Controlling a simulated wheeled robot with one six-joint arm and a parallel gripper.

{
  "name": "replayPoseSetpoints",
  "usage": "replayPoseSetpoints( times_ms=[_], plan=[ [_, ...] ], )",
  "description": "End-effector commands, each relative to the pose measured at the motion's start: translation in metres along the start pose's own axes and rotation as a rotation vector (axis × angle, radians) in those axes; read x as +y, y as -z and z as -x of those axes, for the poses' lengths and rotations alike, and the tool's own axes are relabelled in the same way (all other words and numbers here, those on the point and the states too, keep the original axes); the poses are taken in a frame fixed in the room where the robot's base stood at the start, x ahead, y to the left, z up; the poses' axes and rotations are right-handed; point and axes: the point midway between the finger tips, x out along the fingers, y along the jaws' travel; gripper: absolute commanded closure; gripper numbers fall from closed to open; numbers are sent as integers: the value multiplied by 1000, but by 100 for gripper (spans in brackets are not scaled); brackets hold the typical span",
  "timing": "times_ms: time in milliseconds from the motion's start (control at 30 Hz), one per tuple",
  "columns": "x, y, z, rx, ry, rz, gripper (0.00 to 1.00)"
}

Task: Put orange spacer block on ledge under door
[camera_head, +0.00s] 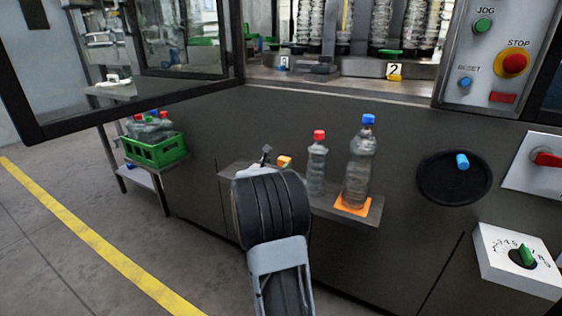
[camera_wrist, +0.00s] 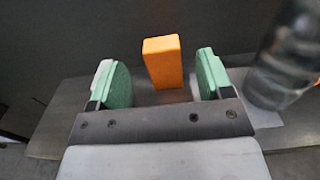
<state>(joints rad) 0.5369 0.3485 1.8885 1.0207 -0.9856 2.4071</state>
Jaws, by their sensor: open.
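The orange spacer block (camera_wrist: 163,63) stands upright between the two green finger pads of my gripper (camera_wrist: 158,76) in the wrist view. Gaps show on both sides, so my gripper is open and not clamped on it. The block appears to rest on the grey ledge (camera_wrist: 62,115), near the machine's dark front panel. In the head view only a small part of the block (camera_head: 285,161) shows; my arm hides the rest. The ledge (camera_head: 335,211) juts from the panel. The door (camera_head: 135,110), black-framed and clear, hangs open at upper left.
A red-capped bottle (camera_head: 317,170) and a taller blue-capped bottle (camera_head: 358,172) stand on the ledge right of the block. The taller one is on an orange square (camera_head: 353,206). A green crate (camera_head: 155,153) of bottles sits at left. Control panels are at right.

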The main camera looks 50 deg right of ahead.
Motion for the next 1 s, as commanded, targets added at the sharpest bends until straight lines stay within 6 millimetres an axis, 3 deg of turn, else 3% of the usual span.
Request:
replayPoseSetpoints(
  times_ms=[300,633,733,867,967,1000],
  plan=[
    [1,-1,59,0,-3,0,27],
    [1,0,82,1,-3,3,27],
    [10,-2,89,14,-61,62,27],
    [45,-5,117,38,-305,327,27],
    [80,-4,165,-9,-614,690,27],
    [91,-2,190,-60,-753,863,27]
  ],
)
